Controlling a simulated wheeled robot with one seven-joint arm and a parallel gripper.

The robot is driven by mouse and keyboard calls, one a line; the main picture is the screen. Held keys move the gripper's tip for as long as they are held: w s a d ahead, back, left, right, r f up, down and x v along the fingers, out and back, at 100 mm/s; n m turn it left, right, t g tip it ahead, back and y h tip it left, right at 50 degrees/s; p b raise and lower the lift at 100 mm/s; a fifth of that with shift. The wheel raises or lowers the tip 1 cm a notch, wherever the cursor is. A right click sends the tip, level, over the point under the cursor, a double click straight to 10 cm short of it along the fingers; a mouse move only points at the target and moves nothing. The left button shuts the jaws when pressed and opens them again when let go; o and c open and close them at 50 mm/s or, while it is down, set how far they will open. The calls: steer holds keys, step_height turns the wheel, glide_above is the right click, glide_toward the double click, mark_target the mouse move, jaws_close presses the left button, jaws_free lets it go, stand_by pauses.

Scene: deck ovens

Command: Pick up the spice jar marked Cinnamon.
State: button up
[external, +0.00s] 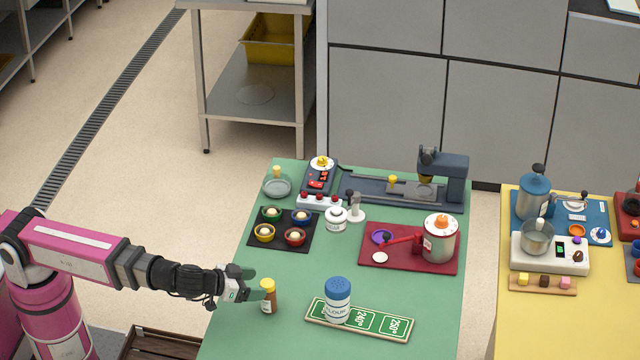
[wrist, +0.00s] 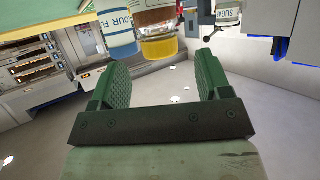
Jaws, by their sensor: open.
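A small amber spice jar with a yellow lid (external: 268,298) stands upright near the left edge of the green table. Its label is too small to read in the external view. The same amber jar (wrist: 157,22) shows upside down in the wrist view, lid lowest, just beyond my fingertips and in line with the gap between them. My gripper (external: 249,286) is open and empty, close on the left side of the jar. In the wrist view its two green fingers (wrist: 162,62) are spread wide.
A black tray of small bowls (external: 263,244), a white sugar jar (external: 336,220) and a red board with a pot (external: 400,262) stand farther back. Bare table (external: 240,335) lies in front.

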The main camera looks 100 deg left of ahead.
mark_target(263, 286)
steer(key=x, duration=0.4)
steer(key=shift+w+a+f, duration=0.15)
steer(key=c, duration=1.1)
